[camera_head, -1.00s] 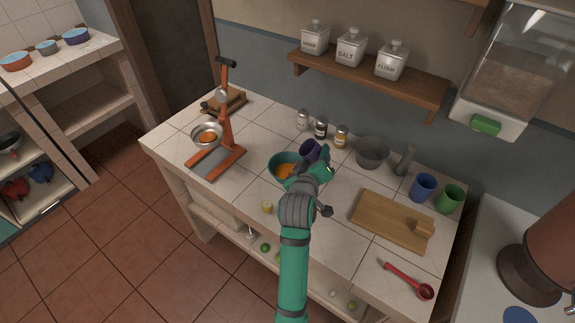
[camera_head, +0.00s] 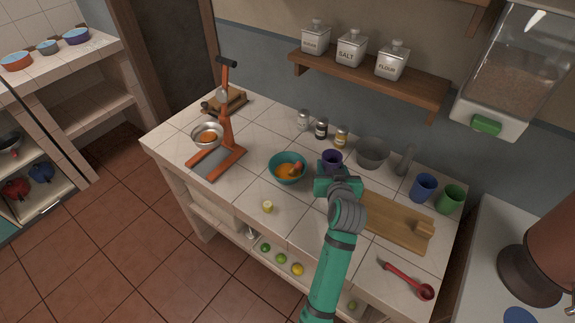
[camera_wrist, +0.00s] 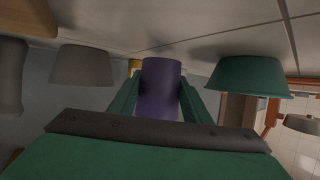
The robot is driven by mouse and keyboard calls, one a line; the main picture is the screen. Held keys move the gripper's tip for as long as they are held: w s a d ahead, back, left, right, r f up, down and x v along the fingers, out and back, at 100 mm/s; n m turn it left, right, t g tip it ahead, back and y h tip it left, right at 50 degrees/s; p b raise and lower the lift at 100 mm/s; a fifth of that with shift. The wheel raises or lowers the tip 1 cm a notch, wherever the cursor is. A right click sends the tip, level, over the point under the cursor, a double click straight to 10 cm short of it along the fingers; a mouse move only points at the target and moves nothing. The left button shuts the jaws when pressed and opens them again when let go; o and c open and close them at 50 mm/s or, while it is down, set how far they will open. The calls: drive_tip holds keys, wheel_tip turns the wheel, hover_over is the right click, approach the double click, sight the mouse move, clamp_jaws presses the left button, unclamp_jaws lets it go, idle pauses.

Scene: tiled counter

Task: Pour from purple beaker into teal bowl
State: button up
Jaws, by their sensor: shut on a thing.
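The purple beaker (camera_head: 331,158) is upright in my gripper (camera_head: 333,175), to the right of the teal bowl. In the wrist view the beaker (camera_wrist: 160,88) sits between the two green fingers of my gripper (camera_wrist: 160,100), which are shut on it. The teal bowl (camera_head: 275,175) stands on the counter and holds orange contents with a reddish piece at its right side. The bowl also shows in the wrist view (camera_wrist: 248,78), apart from the beaker. The inside of the beaker looks dark, and I cannot tell what is in it.
A grey bowl (camera_head: 373,154) stands to the right of the beaker, with spice jars (camera_head: 321,129) behind. A cutting board (camera_head: 398,225) lies to the right. An orange press (camera_head: 222,140) stands at the left. A cut lime (camera_head: 267,207) lies near the front edge.

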sight(331, 151)
drive_tip(key=shift+r, duration=2.4)
drive_tip(key=shift+w, duration=0.1)
drive_tip(key=shift+a, duration=0.15)
drive_tip(key=shift+d, duration=0.25)
